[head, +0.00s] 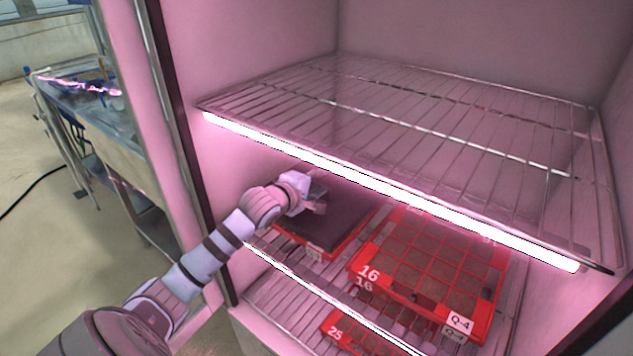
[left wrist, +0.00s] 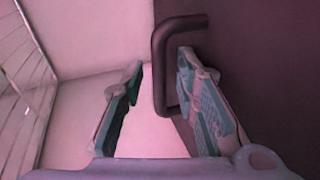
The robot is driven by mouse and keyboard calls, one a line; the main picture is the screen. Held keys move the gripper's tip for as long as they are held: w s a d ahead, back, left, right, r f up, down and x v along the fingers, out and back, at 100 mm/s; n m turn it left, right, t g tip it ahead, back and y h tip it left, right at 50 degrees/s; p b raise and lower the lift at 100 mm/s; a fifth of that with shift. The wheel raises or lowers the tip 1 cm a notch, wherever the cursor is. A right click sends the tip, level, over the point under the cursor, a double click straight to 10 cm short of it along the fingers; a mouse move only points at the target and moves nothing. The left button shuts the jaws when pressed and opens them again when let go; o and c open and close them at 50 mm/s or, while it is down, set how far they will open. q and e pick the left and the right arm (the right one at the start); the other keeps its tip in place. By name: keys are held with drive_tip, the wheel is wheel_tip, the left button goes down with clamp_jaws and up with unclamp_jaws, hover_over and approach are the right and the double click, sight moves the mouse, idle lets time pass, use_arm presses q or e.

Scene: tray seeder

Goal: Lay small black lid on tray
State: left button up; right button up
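The small black lid (head: 338,219) lies flat over a red tray (head: 322,251) on the lower wire rack, at the left of the chamber. My left gripper (head: 318,203) is at the lid's left part, under the lit shelf edge. In the left wrist view the lid (left wrist: 255,60) fills the right side, with its dark loop handle (left wrist: 160,70) standing out from it. My left gripper (left wrist: 158,75) is open, its fingers on either side of the handle's bar. The right finger looks to be inside the loop; contact is unclear. My right gripper is not in view.
An uncovered red tray (head: 374,248) marked 16 and Q-4 sits to the right. Another red tray (head: 335,322) marked 25 is lower down. An upper wire shelf (head: 420,125) with a bright light bar (head: 400,195) hangs close above my left arm. The chamber wall is at left.

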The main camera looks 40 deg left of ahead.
use_arm(q)
wheel_tip(320, 180, up, 4)
drive_tip(key=r+p, duration=0.1)
drive_tip(key=p, duration=0.5)
hover_over(292, 221)
drive_tip(key=shift+w+a+f, duration=0.15)
drive_tip(key=shift+w+f, duration=0.1)
drive_tip(key=shift+w, duration=0.05)
drive_tip(key=shift+s+p, duration=0.25)
drive_tip(key=shift+p, duration=0.1)
drive_tip(key=shift+f, duration=0.15)
